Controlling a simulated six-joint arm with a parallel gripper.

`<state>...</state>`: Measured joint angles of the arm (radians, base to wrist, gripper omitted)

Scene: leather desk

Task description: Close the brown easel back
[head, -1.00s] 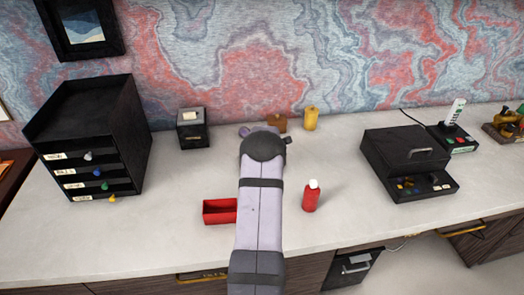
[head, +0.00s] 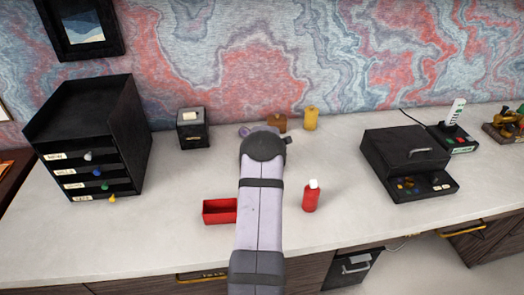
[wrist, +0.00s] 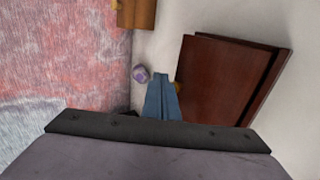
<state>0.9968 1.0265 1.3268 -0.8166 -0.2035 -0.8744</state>
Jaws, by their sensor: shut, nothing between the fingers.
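In the wrist view, a dark red-brown panel (wrist: 222,82), which looks like the easel back, stands to the right of my gripper (wrist: 162,78). It shows two layers with a dark gap along the right side. My gripper's blue fingers are together and empty, at the panel's left edge; I cannot tell whether they touch it. In the head view my arm covers the panel and the fingers.
A brown block (head: 276,122) and a yellow bottle (head: 310,119) stand near the wall. A red tray (head: 219,211) and red bottle (head: 311,196) flank my arm. A black drawer unit (head: 95,135) is left, a black box (head: 405,155) right.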

